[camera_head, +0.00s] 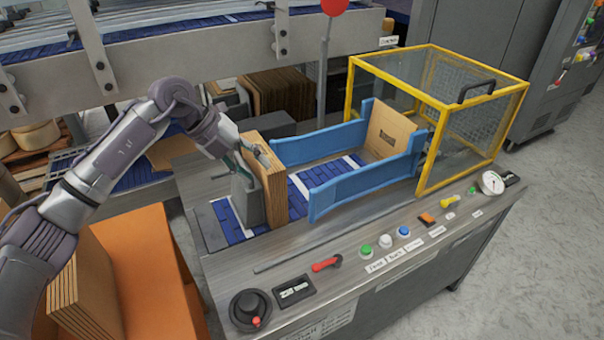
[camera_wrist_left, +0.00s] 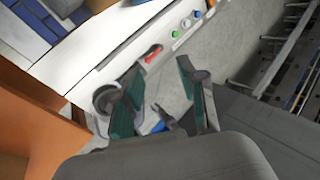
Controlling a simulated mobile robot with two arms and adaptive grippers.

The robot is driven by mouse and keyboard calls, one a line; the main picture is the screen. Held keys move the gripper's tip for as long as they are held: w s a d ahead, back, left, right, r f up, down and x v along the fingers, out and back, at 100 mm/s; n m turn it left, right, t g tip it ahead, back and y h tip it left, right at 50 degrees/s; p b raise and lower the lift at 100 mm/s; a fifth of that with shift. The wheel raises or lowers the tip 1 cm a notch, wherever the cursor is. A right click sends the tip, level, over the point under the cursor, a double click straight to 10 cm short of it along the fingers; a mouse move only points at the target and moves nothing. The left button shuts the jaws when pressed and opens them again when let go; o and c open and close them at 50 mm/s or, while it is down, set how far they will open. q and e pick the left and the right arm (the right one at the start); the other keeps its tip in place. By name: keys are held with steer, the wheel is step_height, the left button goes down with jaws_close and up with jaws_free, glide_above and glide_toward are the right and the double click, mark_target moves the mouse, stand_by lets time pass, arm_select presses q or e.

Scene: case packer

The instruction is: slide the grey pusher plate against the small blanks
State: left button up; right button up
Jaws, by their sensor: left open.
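The grey pusher plate (camera_head: 247,202) stands upright on the blue conveyor at the machine's left end. The small blanks (camera_head: 274,187) are a brown upright stack just right of it; whether the two touch is hard to tell. Contact with the plate cannot be told. My right gripper is not in view.
A front panel carries a red lever (camera_head: 326,264), a black knob (camera_head: 250,310) and several buttons. Large brown blanks (camera_head: 85,290) stand at lower left.

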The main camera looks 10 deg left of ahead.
arm_select(q)
steer(key=s+d+r+m+h, duration=0.1)
steer(key=s+d+h, duration=0.1)
steer(key=d+h, duration=0.4)
steer(key=shift+d+r+t, duration=0.4)
steer(key=shift+d, duration=2.2)
steer(key=shift+s+d, duration=0.1)
steer(key=shift+s, duration=0.05)
